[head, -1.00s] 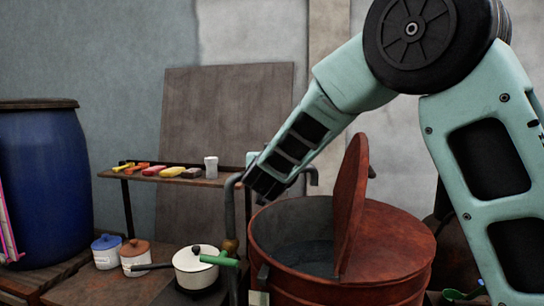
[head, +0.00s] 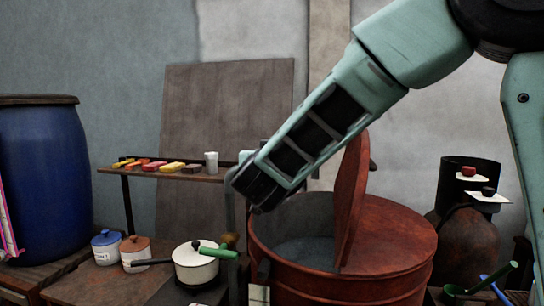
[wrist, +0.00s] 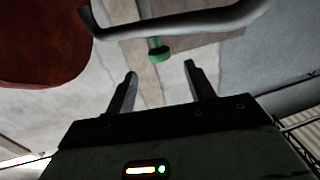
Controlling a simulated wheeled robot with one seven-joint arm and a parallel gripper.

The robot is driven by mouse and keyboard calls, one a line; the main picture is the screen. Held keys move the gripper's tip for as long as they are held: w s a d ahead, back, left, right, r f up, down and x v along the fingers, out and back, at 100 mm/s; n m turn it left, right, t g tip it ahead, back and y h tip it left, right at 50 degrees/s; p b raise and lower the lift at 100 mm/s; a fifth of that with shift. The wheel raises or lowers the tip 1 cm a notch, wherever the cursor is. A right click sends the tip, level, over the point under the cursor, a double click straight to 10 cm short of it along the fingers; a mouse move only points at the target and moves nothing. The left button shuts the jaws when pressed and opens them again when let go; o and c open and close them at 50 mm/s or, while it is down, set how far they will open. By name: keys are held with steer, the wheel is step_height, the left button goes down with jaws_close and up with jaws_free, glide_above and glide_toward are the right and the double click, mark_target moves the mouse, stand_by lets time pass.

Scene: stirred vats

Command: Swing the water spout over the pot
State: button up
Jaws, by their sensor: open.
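The water spout, a bent grey pipe (wrist: 185,24), crosses the top of the wrist view, with a green knob (wrist: 158,50) just below it. My gripper (wrist: 160,74) is open and empty. Its two fingers point towards the pipe and knob, with a visible gap to both. In the head view my gripper (head: 248,188) hangs over the left rim of a big rust-red pot (head: 395,240), and my arm hides most of the spout. The pot's red lid (head: 351,200) stands up on edge, and its left half is open.
A white saucepan (head: 192,268) with a green handle nearby stands at lower left, beside two lidded jars (head: 106,248). A shelf (head: 208,178) holds coloured bars and a cup. A blue barrel (head: 42,180) stands far left. A dark canister (head: 470,175) stands right.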

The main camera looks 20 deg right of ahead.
steer(key=v, duration=0.8)
steer(key=shift+b, duration=0.45)
steer(key=s+a+f+n+g+y, duration=0.4)
steer(key=s+a+f+n+y, duration=0.1)
steer(key=a+f+y, duration=0.25)
steer(key=s+a+f+n+g+y, duration=0.3)
steer(key=s+a+f+n+y, duration=0.3)
steer(key=a, duration=0.3)
steer(key=s+d+f+g+h, duration=0.1)
steer(key=s+d+f+g, duration=0.2)
steer(key=s, duration=0.3)
steer(key=s+d+f+n+g+h, duration=0.1)
steer(key=s+d+f+g+h, duration=0.1)
steer(key=s, duration=0.4)
steer(key=s+d+f+g+h, duration=0.2)
steer(key=s+d+f+g, duration=0.2)
steer(key=s+f, duration=0.1)
steer(key=shift+s+f+n, duration=0.3)
steer(key=shift+s+n, duration=0.1)
steer(key=shift+s, duration=0.05)
steer(key=shift+d, duration=0.1)
